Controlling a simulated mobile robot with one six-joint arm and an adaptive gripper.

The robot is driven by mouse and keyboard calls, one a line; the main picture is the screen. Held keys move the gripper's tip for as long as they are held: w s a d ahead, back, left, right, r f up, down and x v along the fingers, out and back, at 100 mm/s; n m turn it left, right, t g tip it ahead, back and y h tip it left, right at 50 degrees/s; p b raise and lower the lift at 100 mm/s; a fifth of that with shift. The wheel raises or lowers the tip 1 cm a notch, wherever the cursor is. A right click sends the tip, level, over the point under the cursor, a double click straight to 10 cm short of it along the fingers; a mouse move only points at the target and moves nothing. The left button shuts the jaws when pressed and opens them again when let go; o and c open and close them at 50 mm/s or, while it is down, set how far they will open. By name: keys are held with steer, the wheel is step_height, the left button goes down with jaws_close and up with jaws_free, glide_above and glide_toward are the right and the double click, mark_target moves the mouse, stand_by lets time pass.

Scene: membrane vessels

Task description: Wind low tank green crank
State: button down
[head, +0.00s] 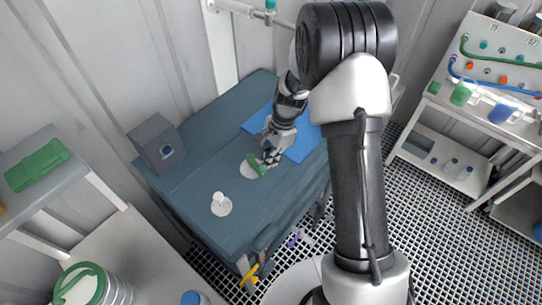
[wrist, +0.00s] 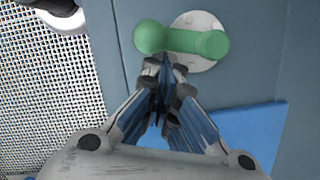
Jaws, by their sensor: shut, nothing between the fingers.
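The green crank (head: 257,164) is on a round white plate (head: 246,170) on top of the blue-grey cabinet. In the wrist view the crank (wrist: 185,41) lies across its plate (wrist: 199,63), with a round knob at its left end reaching past the plate's edge. My gripper (head: 271,156) is over the cabinet, right beside the crank. In the wrist view my gripper's fingertips (wrist: 164,64) are together and empty, just below the knob end. I cannot tell whether they touch the crank.
A white crank or knob (head: 218,198) stands on a second plate nearer the front. A grey box (head: 157,144) with a blue button stands on the cabinet's left. A blue mat (head: 304,144) lies behind my gripper. A shelf with tubing (head: 500,75) is at right.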

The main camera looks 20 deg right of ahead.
mark_target(263, 168)
steer(key=m, duration=0.1)
steer(key=s+a+m+p, duration=0.1)
steer(key=m, duration=0.1)
steer(key=s+m+t, duration=0.1)
steer(key=shift+s+a+r+m+p, duration=0.1)
steer(key=shift+a+m+p, duration=0.15)
steer(key=shift+m+p, duration=0.05)
steer(key=a+m, duration=0.1)
steer(key=s+m+t+p, duration=0.1)
steer(key=m, duration=0.1)
steer(key=shift+a+m, duration=0.3)
steer(key=shift+a, duration=0.3)
steer(key=shift+s+a, duration=0.1)
steer(key=shift+a, duration=0.05)
